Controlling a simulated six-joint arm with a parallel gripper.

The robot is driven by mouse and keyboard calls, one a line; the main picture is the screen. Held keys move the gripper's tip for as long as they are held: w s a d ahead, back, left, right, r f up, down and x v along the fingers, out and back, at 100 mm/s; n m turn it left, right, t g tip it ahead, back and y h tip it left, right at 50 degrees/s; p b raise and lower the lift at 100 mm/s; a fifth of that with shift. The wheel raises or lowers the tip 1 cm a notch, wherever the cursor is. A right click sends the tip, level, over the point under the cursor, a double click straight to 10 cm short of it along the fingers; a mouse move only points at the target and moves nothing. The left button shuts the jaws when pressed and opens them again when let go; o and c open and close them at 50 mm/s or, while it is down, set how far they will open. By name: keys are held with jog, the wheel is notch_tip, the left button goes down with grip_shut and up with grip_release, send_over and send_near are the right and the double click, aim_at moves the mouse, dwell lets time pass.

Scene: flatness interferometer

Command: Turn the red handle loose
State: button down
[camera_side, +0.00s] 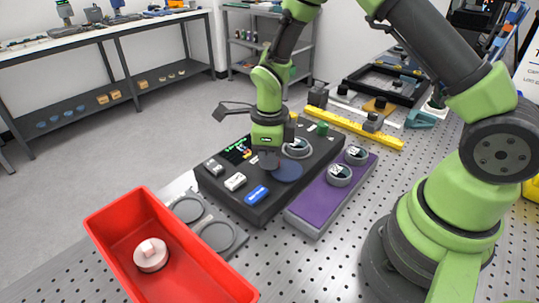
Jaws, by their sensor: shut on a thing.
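My gripper (267,159) points down over the black instrument base (228,193), near its middle. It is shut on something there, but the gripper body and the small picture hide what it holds. I cannot make out a red handle; it may be behind or between the jaws. A dark blue disc (287,172) lies on the base just right of the fingertips. A ring-shaped part (297,148) stands behind the disc. A small lit screen (238,150), a white switch piece (235,182) and a blue label block (257,195) are on the base to the left and front.
A red bin (103,229) at front left holds a pale round piece (151,255). A grey two-well holder (240,246) lies beside it. A purple tray (303,211) with two round parts stands right of the base. A yellow rail (385,137) lies behind.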

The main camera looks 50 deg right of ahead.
jog(key=m, duration=0.6)
dwell(0.6)
jog(key=c, duration=1.1)
grip_release()
jog(key=shift+c, duration=0.2)
notch_tip(320, 180, up, 10)
jog(key=shift+r, duration=0.1)
